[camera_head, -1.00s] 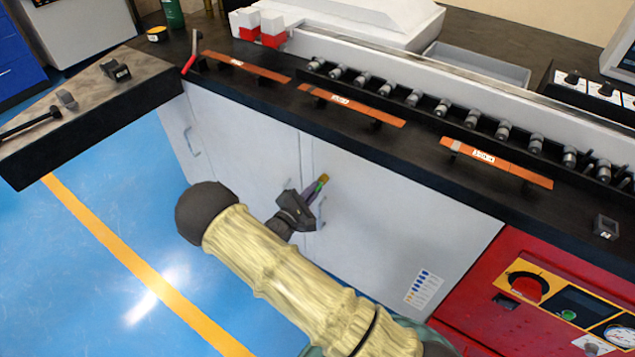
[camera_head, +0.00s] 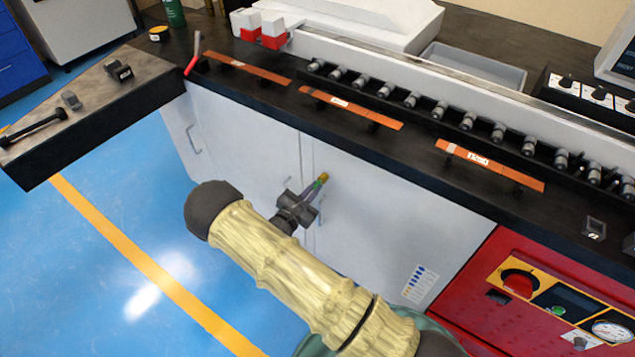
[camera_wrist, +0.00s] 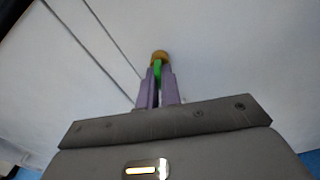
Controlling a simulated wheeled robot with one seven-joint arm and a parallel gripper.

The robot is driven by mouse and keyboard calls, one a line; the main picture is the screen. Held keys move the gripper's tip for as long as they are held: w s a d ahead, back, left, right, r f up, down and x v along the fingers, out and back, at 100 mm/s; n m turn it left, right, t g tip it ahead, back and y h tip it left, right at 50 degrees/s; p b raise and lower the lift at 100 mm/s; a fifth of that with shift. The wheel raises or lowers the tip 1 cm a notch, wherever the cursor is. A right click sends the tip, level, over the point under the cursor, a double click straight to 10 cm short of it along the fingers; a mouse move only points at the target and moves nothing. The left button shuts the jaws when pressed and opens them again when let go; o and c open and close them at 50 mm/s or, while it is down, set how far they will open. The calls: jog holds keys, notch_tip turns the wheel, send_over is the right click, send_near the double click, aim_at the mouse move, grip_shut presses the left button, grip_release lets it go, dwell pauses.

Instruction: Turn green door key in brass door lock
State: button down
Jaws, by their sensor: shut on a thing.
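The brass door lock (camera_head: 323,176) sits on the pale cabinet door, and it shows at the top centre of the wrist view (camera_wrist: 160,56). The green key (camera_wrist: 157,72) stands at the lock, between the purple fingers of my gripper (camera_wrist: 157,84). My gripper is shut on the key. In the head view my gripper (camera_head: 314,188) reaches the lock from the lower left, and only a small bit of green shows there. The key's tip is hidden at the lock, so I cannot tell how deep it sits. Most of its head is hidden by the fingers.
The black worktop (camera_head: 415,165) overhangs the doors and bears copper bars (camera_head: 350,107). A red control panel (camera_head: 510,260) is to the right. The blue floor (camera_head: 120,170) at left is open.

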jog(key=p, duration=0.1)
jog(key=n+p, duration=0.1)
jog(key=p, duration=0.1)
jog(key=shift+s+d+r+n, duration=0.1)
jog(key=shift+r+n, duration=0.1)
jog(key=shift+n, duration=0.1)
jog(key=shift+f+p, duration=0.1)
jog(key=shift+p, duration=0.55)
jog(key=shift+f, duration=0.1)
jog(key=c, duration=1.5)
grip_release()
